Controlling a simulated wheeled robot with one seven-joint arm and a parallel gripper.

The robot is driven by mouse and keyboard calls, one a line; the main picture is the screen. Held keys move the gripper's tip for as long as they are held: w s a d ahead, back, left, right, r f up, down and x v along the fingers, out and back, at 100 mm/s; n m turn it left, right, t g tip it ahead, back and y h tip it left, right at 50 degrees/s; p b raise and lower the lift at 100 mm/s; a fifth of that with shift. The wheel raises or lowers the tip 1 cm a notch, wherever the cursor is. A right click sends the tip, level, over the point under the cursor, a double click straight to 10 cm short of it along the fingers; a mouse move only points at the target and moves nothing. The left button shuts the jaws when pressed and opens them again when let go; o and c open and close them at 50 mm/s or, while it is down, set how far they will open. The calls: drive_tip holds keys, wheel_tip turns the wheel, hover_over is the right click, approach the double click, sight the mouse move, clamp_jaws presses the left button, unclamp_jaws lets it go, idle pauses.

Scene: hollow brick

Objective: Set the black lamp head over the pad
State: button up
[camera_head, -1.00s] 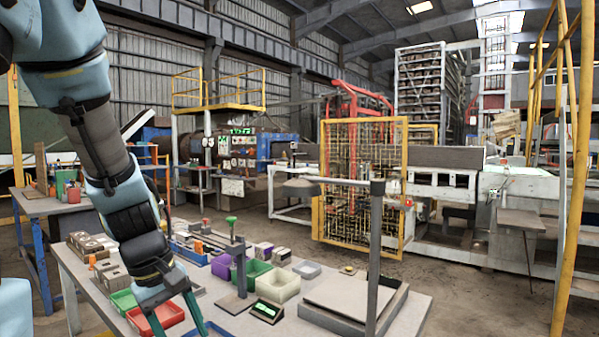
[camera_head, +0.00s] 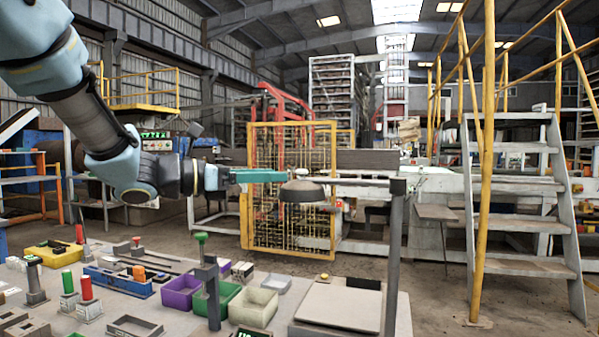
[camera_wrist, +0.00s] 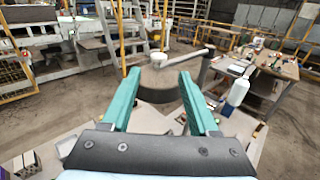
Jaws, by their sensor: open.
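The black lamp head (camera_head: 302,192) is a dark shade with a small cap, hanging from a thin horizontal arm (camera_head: 352,182) on an upright grey post (camera_head: 395,255). The pad (camera_head: 338,304) is a pale flat slab on the bench below; whether the head hangs right over it I cannot tell. My gripper (camera_head: 284,175) is level, its teal fingers open and at the left side of the lamp head. In the wrist view, my gripper (camera_wrist: 159,76) has a dark curved part of the lamp head (camera_wrist: 157,95) between its fingers. Contact is unclear.
On the bench, a purple bin (camera_head: 182,292), a green bin (camera_head: 218,298) and a cream bin (camera_head: 254,306) stand left of the pad. A green-topped post (camera_head: 207,285) rises among them. The air around the lamp arm looks clear.

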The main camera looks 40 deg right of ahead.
drive_tip(key=p+x, duration=0.1)
drive_tip(key=x, duration=0.2)
drive_tip(key=p+x, duration=0.1)
drive_tip(key=x, duration=0.3)
drive_tip(key=r+p+x, duration=0.1)
drive_tip(key=x, duration=0.3)
drive_tip(key=shift+w+p, duration=0.1)
drive_tip(key=shift+p, duration=0.3)
clamp_jaws()
idle(0.9)
